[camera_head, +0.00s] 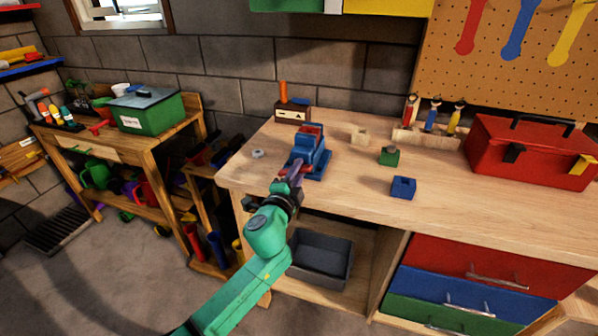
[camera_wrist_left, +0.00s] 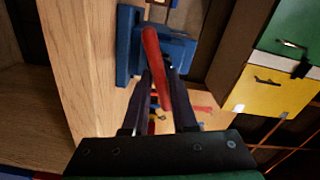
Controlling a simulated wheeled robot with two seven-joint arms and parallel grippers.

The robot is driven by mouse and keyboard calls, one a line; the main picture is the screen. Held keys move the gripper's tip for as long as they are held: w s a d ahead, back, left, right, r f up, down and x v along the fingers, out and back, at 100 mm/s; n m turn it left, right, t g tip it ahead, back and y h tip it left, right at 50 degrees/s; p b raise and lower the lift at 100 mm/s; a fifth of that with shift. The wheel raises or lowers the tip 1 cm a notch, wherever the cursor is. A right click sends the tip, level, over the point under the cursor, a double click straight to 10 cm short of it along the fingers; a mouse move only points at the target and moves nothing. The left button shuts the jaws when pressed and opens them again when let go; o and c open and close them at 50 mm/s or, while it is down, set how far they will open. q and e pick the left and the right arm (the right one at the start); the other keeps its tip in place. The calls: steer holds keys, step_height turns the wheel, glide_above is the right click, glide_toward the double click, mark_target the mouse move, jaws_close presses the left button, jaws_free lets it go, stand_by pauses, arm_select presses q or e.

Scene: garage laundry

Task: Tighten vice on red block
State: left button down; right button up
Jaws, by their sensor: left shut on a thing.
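The blue vice (camera_head: 318,160) stands on the wooden workbench near its left front edge. A red block (camera_head: 312,130) shows at the top of the vice, seemingly between its jaws. My left gripper (camera_head: 294,175) is at the front of the vice, shut on its red handle. In the left wrist view the red handle (camera_wrist_left: 152,50) runs lengthwise between the two fingers (camera_wrist_left: 160,85), with the blue vice (camera_wrist_left: 126,45) behind it. The fingers partly hide the handle's lower part. My right gripper is not in view.
On the workbench (camera_head: 340,185) are a blue block (camera_head: 403,188), a green block (camera_head: 389,156), a light wooden block (camera_head: 360,136) and a small grey nut-like piece (camera_head: 258,153). A red toolbox (camera_head: 530,150) stands at the right. A grey bin (camera_head: 318,262) sits below.

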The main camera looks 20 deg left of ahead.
arm_select(q)
steer(key=shift+f, duration=0.45)
steer(key=c, duration=1)
jaws_free()
steer(key=shift+o, duration=0.8)
steer(key=shift+s+r, duration=0.1)
steer(key=shift+s, duration=0.05)
steer(key=shift+a+r, duration=0.1)
steer(key=shift+r, duration=0.1)
steer(key=s+b, duration=0.6)
steer(key=s, duration=0.8)
steer(key=shift+n, duration=0.9)
steer(key=w, duration=1.4)
steer(key=shift+w+a, duration=0.35)
